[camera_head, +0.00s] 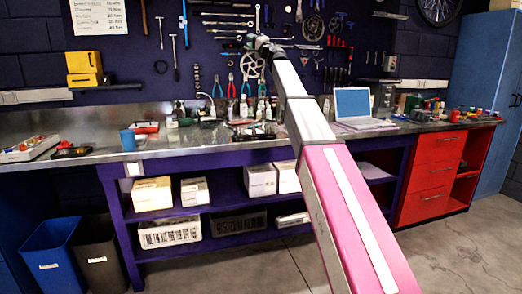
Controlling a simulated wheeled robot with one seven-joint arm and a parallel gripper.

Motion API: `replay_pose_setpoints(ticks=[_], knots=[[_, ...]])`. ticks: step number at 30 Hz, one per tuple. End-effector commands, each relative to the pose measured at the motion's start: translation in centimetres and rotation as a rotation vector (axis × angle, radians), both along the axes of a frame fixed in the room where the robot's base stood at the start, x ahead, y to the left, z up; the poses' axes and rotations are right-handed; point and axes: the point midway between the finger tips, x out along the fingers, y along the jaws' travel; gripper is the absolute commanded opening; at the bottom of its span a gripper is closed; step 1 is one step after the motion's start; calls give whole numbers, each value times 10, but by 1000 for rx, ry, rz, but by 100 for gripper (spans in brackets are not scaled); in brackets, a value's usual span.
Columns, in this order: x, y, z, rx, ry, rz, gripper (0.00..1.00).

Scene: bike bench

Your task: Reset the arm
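My arm stretches from the bottom right up to the middle of the view, over the front edge of the workbench (90,157). My gripper (262,44) is at the far end of the arm, small and dark against the dark tool wall. Its fingers are too small and blended with the tools behind to tell open from shut. No held object can be made out.
The bench top holds a blue cup (128,140), a laptop (353,104), several bottles and small tools. Below are shelves with white boxes (151,194) and a red drawer cabinet (432,178). Two bins (53,260) stand at left. The floor at right is clear.

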Motion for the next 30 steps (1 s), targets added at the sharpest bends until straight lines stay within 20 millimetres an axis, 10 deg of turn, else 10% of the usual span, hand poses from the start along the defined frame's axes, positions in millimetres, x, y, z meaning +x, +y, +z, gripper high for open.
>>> replay_pose_setpoints(ticks=[11,20,30], knots=[[-12,-6,-118,-192,60,-9,30],[-50,-23,-303,-505,191,7,30],[-137,-66,-517,-894,412,70,30]])
